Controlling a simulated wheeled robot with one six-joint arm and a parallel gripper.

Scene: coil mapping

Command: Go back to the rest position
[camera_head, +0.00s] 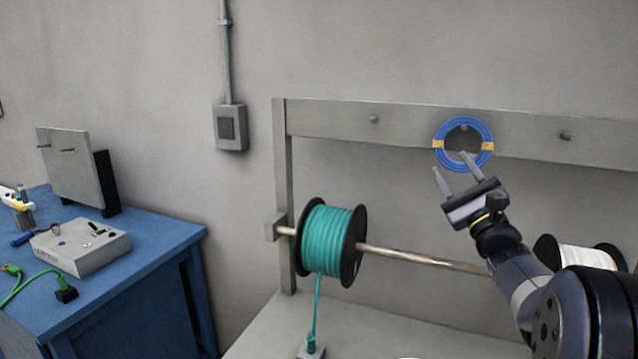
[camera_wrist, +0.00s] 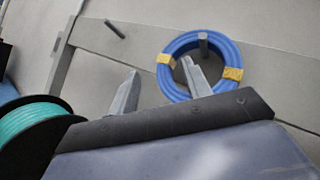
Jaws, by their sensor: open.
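My gripper (camera_head: 453,168) is raised in front of the rack's upper board, with its two fingers apart and nothing between them. A blue coil (camera_head: 441,134) with yellow ties hangs on a peg on the board. In the head view the right fingertip overlaps the coil's lower part. In the wrist view the coil (camera_wrist: 167,84) hangs around its peg beyond the right finger, and my gripper (camera_wrist: 158,80) is open. I cannot tell whether that finger touches the coil.
A teal cable spool (camera_head: 333,235) and a white spool (camera_head: 583,258) sit on a horizontal rod (camera_head: 425,258) below. Bare pegs (camera_head: 373,119) stick out on either side of the coil. A blue workbench (camera_head: 150,265) with a grey box (camera_head: 85,255) stands at the left.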

